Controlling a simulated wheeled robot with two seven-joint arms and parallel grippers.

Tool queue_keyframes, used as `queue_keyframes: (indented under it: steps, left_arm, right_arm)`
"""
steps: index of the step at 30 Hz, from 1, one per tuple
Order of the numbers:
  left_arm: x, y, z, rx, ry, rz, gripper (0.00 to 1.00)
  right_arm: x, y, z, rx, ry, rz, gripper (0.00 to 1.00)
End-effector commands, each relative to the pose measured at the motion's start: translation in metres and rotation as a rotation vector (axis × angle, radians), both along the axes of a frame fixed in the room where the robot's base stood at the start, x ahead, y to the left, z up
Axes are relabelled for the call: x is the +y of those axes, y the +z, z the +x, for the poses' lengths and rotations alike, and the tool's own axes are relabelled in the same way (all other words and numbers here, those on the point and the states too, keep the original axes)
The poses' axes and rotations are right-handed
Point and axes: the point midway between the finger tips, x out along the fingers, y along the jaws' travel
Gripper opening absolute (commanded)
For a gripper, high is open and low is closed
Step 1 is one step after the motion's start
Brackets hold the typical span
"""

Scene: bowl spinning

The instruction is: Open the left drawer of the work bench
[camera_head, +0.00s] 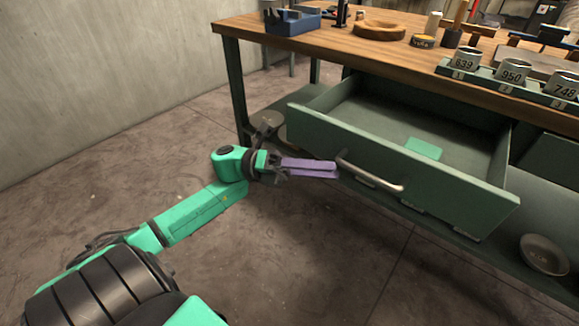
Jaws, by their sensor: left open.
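The green left drawer (455,188) of the work bench (330,50) stands pulled out, with its inside in view. A light green flat piece (423,148) lies in it. A metal bar handle (370,177) runs across the drawer front. My left gripper (336,169) has purple fingers, held level, with their tips at the left end of the handle. The jaws are open with a narrow gap. I cannot tell whether the tips touch the handle. My right gripper is not in view.
On the bench top are a blue holder (292,22), a wooden ring (379,30) and several numbered cups, one marked 950 (511,73). A grey bowl (544,254) sits low at the right. The floor (270,260) left of and before the drawer is clear.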

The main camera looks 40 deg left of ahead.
Motion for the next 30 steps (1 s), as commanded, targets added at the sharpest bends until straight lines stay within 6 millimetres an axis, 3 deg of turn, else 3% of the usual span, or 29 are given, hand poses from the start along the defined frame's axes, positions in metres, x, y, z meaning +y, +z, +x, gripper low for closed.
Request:
queue_keyframes:
  steps: [3,9,30]
  left_arm:
    - [0.030,-0.008,-0.008,0.004,0.003,0.001,0.45]
    - [0.063,-0.014,-0.018,0.001,0.001,-0.001,0.45]
    - [0.067,-0.014,-0.020,0.000,-0.001,-0.001,0.45]
  right_arm:
    - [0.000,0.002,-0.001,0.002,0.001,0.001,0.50]
    - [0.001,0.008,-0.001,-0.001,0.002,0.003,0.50]
    - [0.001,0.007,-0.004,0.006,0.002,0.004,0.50]
